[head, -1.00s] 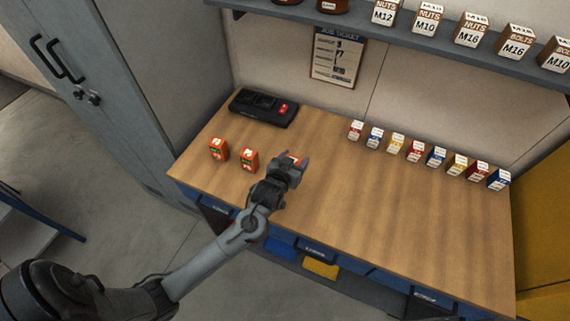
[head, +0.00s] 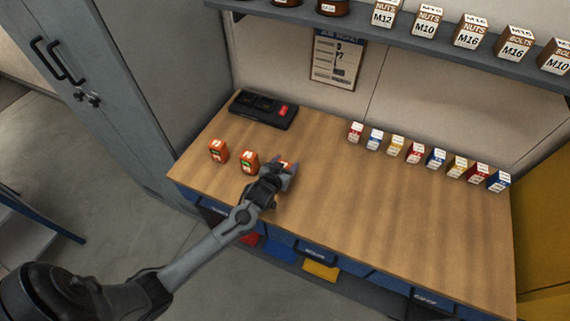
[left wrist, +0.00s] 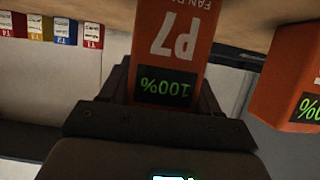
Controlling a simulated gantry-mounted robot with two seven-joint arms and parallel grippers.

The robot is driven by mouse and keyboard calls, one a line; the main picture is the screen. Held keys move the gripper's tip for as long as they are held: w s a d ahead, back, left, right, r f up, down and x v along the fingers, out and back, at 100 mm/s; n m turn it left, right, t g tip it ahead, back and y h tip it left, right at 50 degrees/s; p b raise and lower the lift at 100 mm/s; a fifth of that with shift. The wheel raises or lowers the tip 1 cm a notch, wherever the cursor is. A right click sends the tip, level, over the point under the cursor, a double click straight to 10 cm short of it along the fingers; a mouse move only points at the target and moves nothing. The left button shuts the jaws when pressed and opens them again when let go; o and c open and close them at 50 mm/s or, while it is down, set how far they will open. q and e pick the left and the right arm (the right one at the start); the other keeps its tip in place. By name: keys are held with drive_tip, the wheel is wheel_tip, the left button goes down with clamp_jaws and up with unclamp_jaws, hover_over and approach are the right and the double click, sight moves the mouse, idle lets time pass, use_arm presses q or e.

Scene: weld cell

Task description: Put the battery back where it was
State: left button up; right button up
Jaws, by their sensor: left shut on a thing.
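My left gripper (head: 282,173) is shut on an orange battery (head: 287,164), which my fingers mostly hide in the head view. In the left wrist view this battery (left wrist: 172,45) shows "P7" and a green "100%" display, upside down, between the fingers. I cannot tell whether it touches the bench. A second orange battery (head: 249,161) stands just left of the gripper; an orange battery also shows at the right of the left wrist view (left wrist: 285,75). A third orange battery (head: 218,150) stands farther left. The black charger (head: 263,109) with a red patch lies at the back left. My right gripper is not in view.
The wooden bench (head: 370,210) is clear in its middle and right. A row of small coloured boxes (head: 415,153) stands along its back right. A shelf (head: 420,43) with labelled boxes runs above. A job ticket (head: 336,58) hangs on the wall. A grey cabinet (head: 150,90) stands left.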

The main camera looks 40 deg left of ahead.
use_arm(q)
drive_tip(key=o, duration=1.4)
drive_tip(key=shift+f, duration=0.1)
drive_tip(key=shift+o, duration=0.2)
